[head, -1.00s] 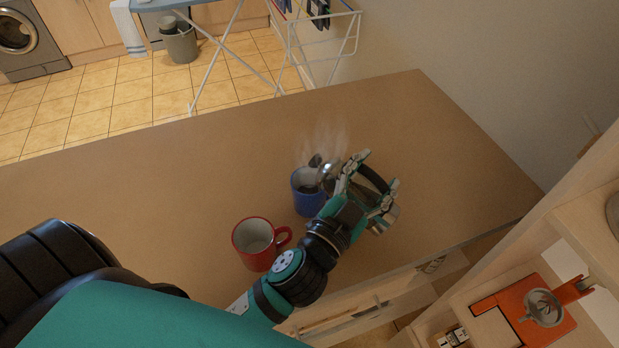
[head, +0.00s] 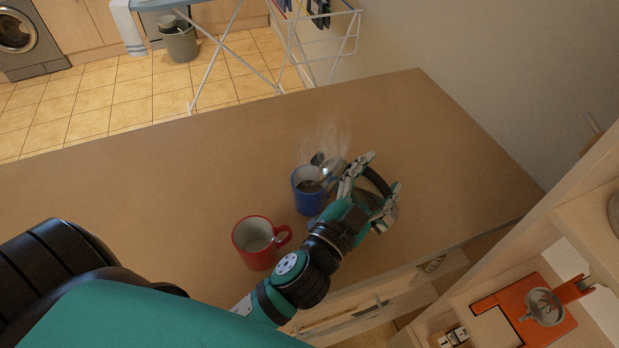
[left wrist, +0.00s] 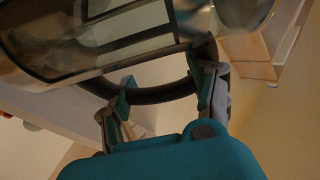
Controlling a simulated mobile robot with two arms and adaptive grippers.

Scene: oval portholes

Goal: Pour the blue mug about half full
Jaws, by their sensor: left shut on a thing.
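The blue mug (head: 304,200) stands upright on the brown counter. Its inside looks dark low down; I cannot tell the level exactly. My left gripper (head: 372,185) is just right of the mug, shut on the black handle of a shiny pot (head: 330,170). The pot is tilted, with its spout end over the mug's mouth; faint steam rises there. I cannot make out a stream. The left wrist view shows the pot's glossy body (left wrist: 90,45) and its dark curved handle (left wrist: 160,95) between my fingers. My right gripper is not seen.
A red mug (head: 252,255) stands left and nearer, close to my left forearm. The brown counter (head: 180,180) is clear to the left and behind. A wooden shelf unit with an orange item (head: 548,325) is at right. A wall (head: 470,80) rises behind.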

